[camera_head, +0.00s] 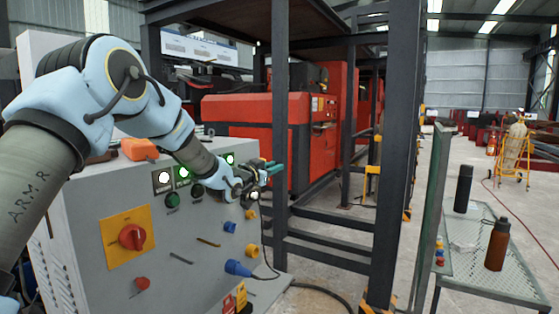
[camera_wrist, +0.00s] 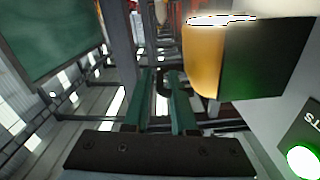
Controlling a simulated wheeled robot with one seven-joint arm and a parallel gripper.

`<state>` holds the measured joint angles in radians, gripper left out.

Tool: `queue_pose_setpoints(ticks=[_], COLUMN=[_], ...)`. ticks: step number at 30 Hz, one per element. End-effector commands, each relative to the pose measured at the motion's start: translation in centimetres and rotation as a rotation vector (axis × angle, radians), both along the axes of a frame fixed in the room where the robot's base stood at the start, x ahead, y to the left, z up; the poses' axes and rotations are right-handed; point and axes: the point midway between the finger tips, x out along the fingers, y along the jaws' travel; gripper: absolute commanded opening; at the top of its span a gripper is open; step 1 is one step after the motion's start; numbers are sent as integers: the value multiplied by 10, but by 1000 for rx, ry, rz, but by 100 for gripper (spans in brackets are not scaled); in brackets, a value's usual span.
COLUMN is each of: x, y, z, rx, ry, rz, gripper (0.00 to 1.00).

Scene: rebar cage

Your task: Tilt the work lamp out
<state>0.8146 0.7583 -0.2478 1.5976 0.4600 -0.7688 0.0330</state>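My gripper (camera_head: 268,172) is at the right edge of the grey control cabinet's front face. In the wrist view its two green fingers (camera_wrist: 167,105) stand apart with a gap between them. Close beside the fingers, to their right, is a yellow block with a bright white top and a dark green side (camera_wrist: 208,60); it seems to be the work lamp, but I cannot be sure. A dark curved piece (camera_wrist: 163,82) shows at the fingertips; whether they touch it is unclear. In the head view my gripper and wrist hide this spot.
The grey cabinet (camera_head: 80,225) carries a red rotary switch (camera_head: 132,237), lit buttons and yellow knobs. Dark steel posts (camera_head: 280,110) stand just beyond my gripper. A mesh table (camera_head: 485,275) with two bottles is at the right. Open floor lies beyond.

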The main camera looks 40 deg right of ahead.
Motion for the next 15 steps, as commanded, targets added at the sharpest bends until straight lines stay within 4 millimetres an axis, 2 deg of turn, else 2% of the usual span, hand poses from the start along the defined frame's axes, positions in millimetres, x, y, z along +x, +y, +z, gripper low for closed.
queue_pose_setpoints(ticks=[1,6,15], x=[2,7,10], y=[-9,-29,-38], z=[3,2,0], rx=[-1,0,0], ry=[1,1,0], rz=[-1,0,0], gripper=[25,25,25])
